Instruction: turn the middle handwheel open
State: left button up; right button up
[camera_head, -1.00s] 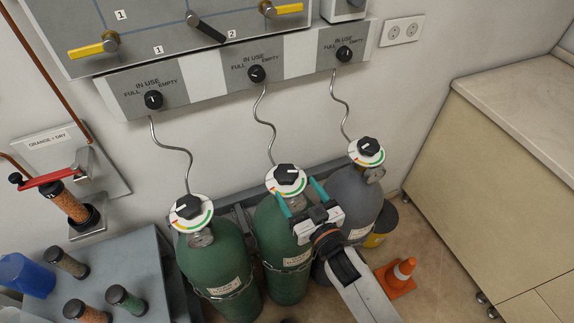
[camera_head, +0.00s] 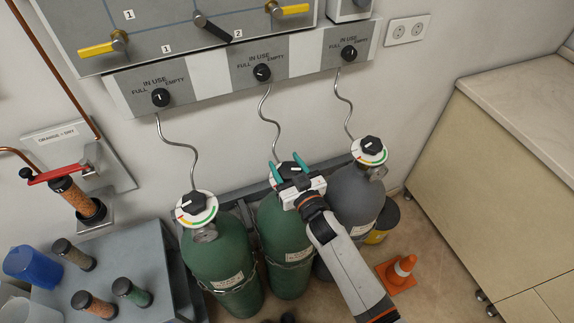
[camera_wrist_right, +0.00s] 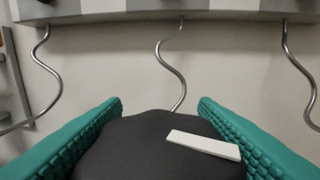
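The middle handwheel (camera_head: 291,168) is a black knob with a white mark on top of the middle green cylinder (camera_head: 284,240). My right gripper (camera_head: 287,163) is over it in the head view and hides part of it and its dial. In the right wrist view the black handwheel (camera_wrist_right: 150,140) with its white bar lies between the two teal fingers (camera_wrist_right: 160,135). The fingers are spread on either side of it. Narrow gaps or contact at the sides cannot be told clearly. My left gripper is not in view.
A left handwheel (camera_head: 191,203) and a right handwheel (camera_head: 370,146) top the neighbouring cylinders. Curved metal tubes (camera_head: 272,120) rise behind to the wall panel (camera_head: 207,75).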

jog(key=c, duration=0.4)
jog(key=shift+r+n+g+y+p, duration=0.2)
jog(key=shift+n+g+y+p, duration=0.15)
jog(key=shift+y+p, duration=0.2)
jog(key=shift+c, duration=0.2)
jog(key=shift+f+n+g+y+p, duration=0.25)
jog(key=shift+n+y+p, duration=0.1)
jog(key=shift+n+y, duration=0.15)
jog(key=shift+s+a, duration=0.1)
jog(key=o, duration=1)
